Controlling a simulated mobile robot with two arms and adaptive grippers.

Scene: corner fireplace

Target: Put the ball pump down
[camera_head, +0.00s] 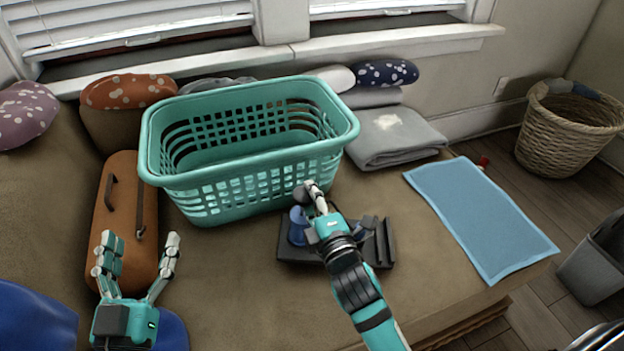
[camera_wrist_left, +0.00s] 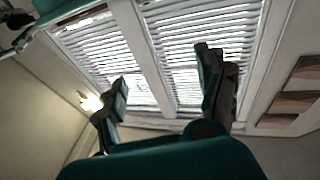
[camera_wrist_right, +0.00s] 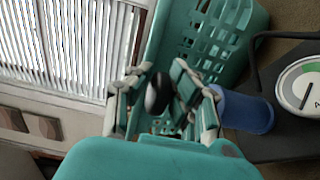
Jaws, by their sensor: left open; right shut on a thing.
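The ball pump has a blue cylinder (camera_head: 298,226) and a dark flat base (camera_head: 291,253) over the brown cushioned seat, in front of the teal basket. My right arm hides part of it. The right wrist view shows its blue cylinder (camera_wrist_right: 246,111) and a round gauge (camera_wrist_right: 306,88). My right gripper (camera_head: 311,192) is shut on a dark rounded part at the pump, which shows between the fingers in the right wrist view (camera_wrist_right: 158,92). I cannot tell whether the base touches the seat. My left gripper (camera_head: 141,250) is open and empty at the lower left.
A teal laundry basket (camera_head: 250,161) stands directly behind the pump. An orange-brown case (camera_head: 128,215) lies at left, behind my left gripper. Grey folded fabric (camera_head: 395,140) and a blue mat (camera_head: 482,218) lie at right. Bare seat (camera_head: 235,290) shows left of the pump.

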